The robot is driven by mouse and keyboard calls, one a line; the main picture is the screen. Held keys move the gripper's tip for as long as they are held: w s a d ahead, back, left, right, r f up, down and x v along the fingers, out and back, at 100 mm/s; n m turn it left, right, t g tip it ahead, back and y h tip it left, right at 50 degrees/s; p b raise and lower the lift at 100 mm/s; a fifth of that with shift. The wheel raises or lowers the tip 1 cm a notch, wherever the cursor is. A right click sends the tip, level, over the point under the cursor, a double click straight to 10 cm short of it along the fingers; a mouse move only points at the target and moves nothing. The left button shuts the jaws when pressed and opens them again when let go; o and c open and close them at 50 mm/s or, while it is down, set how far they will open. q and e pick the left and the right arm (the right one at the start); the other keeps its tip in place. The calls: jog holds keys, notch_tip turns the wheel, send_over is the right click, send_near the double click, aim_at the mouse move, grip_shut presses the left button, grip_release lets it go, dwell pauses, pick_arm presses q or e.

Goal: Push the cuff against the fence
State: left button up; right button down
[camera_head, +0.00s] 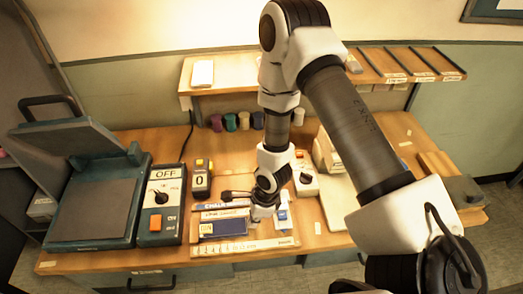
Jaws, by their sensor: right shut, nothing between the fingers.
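My right gripper (262,212) reaches down to the front middle of the workbench; its fingers are small and dark here and look closed with nothing held. Left of it lies a flat dark blue piece (231,226) on a light board, with lettered strips (223,204) behind it and a pale marked strip (245,247) along the front. I cannot tell for sure which of these is the cuff or the fence. The gripper and arm hide part of this area. My left gripper is not in view.
Several coloured spools (230,122) stand below the shelf (235,70). My right arm covers much of the right side.

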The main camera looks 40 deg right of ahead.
jog(key=shift+a+r+p, duration=0.1)
jog(key=shift+r+p, duration=0.2)
jog(key=shift+r, duration=0.05)
jog(key=p+v, duration=0.8)
jog(key=v, duration=0.1)
jog(key=shift+r, duration=0.15)
